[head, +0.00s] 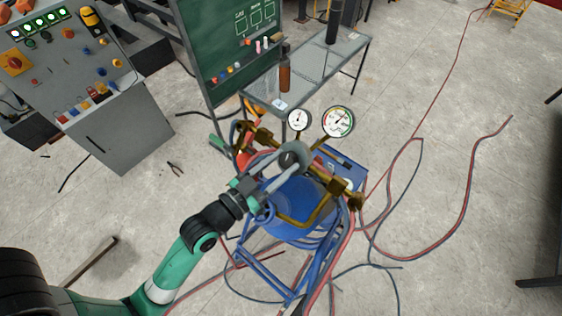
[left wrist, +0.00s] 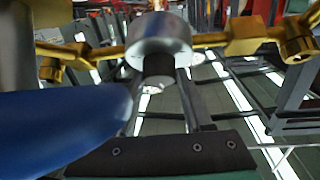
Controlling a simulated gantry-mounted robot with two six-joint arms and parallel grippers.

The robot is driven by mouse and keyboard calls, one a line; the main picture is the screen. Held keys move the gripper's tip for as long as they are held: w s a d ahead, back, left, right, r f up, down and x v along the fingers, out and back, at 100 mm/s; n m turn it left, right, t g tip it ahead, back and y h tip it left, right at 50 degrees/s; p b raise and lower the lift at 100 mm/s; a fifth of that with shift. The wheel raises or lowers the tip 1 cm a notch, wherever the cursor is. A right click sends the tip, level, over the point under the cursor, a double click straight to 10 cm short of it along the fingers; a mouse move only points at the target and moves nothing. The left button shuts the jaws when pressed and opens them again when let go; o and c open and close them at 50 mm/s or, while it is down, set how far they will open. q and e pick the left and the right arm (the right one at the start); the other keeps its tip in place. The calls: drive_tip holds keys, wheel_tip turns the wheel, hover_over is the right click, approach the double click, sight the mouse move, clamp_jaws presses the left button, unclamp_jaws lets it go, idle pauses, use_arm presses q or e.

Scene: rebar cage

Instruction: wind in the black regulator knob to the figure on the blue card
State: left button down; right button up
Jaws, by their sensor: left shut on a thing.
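The regulator's silver body (left wrist: 158,34) sits on brass piping in the left wrist view, with the black knob (left wrist: 158,68) projecting from it. My left gripper (left wrist: 160,78) has its two slim fingers on either side of this knob and is shut on it. In the head view my left gripper (head: 280,170) reaches the regulator from the lower left and largely hides the knob. Two round dial gauges, a smaller one (head: 299,120) and a larger one with a coloured rim (head: 338,122), stand above the regulator. Their figures are too small to read. I cannot make out the blue card's figure. My right gripper is not in view.
A blue cylinder trolley (head: 270,262) stands under the regulator. Red and dark hoses (head: 470,190) trail over the floor at right. A glass-topped table (head: 325,65), a green board (head: 232,45) and a grey control console (head: 125,125) stand behind. Pliers (head: 174,168) lie on the floor.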

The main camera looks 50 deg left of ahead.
use_arm(q)
drive_tip(key=shift+c, duration=1.6)
unclamp_jaws()
drive_tip(key=s+d, duration=0.1)
drive_tip(key=s, duration=1)
drive_tip(key=shift+s, duration=0.3)
drive_tip(key=shift+d, duration=0.15)
